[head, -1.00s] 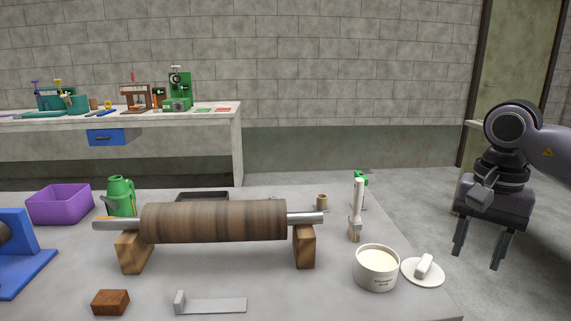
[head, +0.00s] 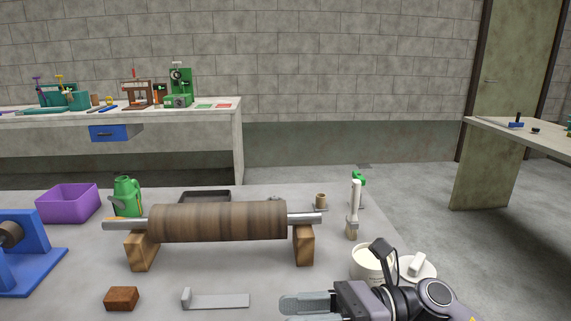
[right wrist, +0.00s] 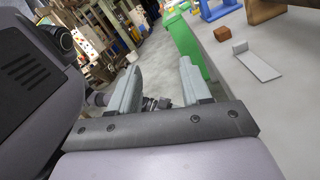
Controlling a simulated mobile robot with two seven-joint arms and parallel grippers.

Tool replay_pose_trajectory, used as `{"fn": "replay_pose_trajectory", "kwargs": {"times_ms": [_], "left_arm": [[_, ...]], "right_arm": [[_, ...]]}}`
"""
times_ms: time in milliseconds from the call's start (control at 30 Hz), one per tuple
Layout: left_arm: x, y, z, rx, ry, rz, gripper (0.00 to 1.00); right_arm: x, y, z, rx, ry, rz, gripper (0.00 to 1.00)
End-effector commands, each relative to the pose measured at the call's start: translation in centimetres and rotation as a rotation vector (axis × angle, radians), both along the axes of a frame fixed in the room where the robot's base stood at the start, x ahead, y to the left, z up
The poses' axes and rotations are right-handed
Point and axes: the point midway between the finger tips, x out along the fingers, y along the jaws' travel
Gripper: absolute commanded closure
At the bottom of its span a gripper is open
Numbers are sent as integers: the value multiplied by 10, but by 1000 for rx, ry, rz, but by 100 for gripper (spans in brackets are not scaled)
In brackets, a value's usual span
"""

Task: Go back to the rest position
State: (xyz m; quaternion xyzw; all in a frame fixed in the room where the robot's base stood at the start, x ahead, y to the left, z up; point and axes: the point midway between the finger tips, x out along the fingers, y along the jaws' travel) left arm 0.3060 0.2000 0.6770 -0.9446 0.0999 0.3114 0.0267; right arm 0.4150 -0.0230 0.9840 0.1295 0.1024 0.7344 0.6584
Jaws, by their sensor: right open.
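My right gripper (head: 305,306) is at the bottom of the head view, low at the front of the grey table (head: 80,265), pointing left. In the right wrist view its two fingers (right wrist: 160,90) stand apart with nothing between them. Part of my right arm covers the lower part of a white tub (head: 367,262). My left gripper is not in the head view.
A brown roller (head: 218,221) lies across two wooden blocks. A purple bin (head: 68,204), green can (head: 128,197), brush (head: 353,212), reddish-brown block (head: 121,298), grey metal bracket (head: 220,301) and white dish (head: 428,272) are around it. A second table (head: 525,138) stands at right.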

Motion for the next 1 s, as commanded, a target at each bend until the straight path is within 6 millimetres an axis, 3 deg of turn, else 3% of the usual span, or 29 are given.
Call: {"fn": "replay_pose_trajectory", "kwargs": {"times_ms": [133,267,433,567,767,900,1000], "left_arm": [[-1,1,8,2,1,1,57],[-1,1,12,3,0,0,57],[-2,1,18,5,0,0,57],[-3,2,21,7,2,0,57],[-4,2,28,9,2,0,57],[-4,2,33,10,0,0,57],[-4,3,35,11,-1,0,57]], "right_arm": [[9,-1,7,227,380,-144,52],[23,-17,-1,420,728,-269,52],[37,-52,-37,672,1195,-429,52],[35,-84,-82,872,1552,-554,52],[-4,-133,-170,1208,2078,-756,52],[-51,-160,-224,1442,2371,-889,52],[-82,-171,-250,1575,2510,-962,52]]}}
